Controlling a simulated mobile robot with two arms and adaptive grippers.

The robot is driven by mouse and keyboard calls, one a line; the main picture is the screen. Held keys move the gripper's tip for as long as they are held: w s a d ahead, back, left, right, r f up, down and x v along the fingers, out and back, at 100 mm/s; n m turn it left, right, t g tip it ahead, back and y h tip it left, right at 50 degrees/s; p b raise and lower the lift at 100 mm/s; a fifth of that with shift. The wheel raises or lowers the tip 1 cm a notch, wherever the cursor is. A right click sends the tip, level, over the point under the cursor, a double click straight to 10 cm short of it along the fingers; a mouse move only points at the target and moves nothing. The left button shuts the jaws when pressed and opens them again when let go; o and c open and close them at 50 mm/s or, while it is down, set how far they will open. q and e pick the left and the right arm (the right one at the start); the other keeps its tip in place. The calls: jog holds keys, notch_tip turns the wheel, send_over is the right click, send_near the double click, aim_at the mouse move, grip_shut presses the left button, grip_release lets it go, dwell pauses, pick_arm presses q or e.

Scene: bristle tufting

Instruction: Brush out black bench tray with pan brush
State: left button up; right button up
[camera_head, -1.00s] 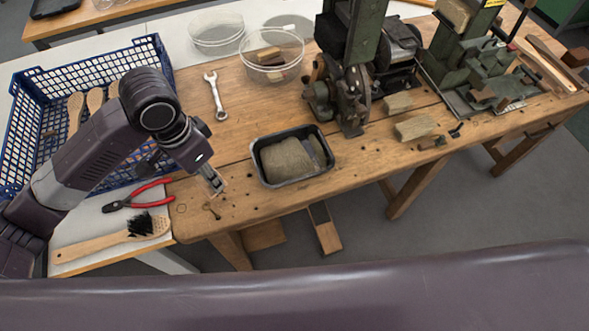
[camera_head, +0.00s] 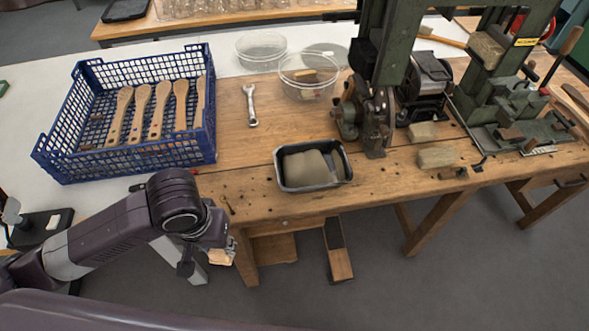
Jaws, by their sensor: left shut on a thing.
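The black bench tray (camera_head: 348,178) sits near the front edge of the wooden bench, with a smooth grey-beige mass lying in it. My left gripper (camera_head: 217,256) is in front of the bench edge, left of and nearer than the tray. It is shut on a small visible bit of pale wood, which looks like part of the pan brush (camera_head: 222,259). The rest of that brush, including its black bristles, is hidden by the gripper and arm. My right gripper is out of view.
A blue crate (camera_head: 140,152) holds several wooden brush handles. A wrench (camera_head: 251,104) and clear round bowls (camera_head: 306,72) lie behind the tray. Green machines (camera_head: 384,62) and wooden blocks (camera_head: 436,157) stand to the right.

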pick_arm(q)
jog(key=shift+s, duration=0.1)
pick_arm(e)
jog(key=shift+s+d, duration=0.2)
pick_arm(q)
jog(key=shift+w+d, duration=0.15)
jog(key=shift+w, duration=0.1)
jog(key=w+d, duration=1.7)
jog(key=d, duration=0.2)
notch_tip(320, 180, up, 4)
send_over(305, 170)
jog(key=shift+a+f, duration=0.1)
jog(key=shift+f, duration=3.75)
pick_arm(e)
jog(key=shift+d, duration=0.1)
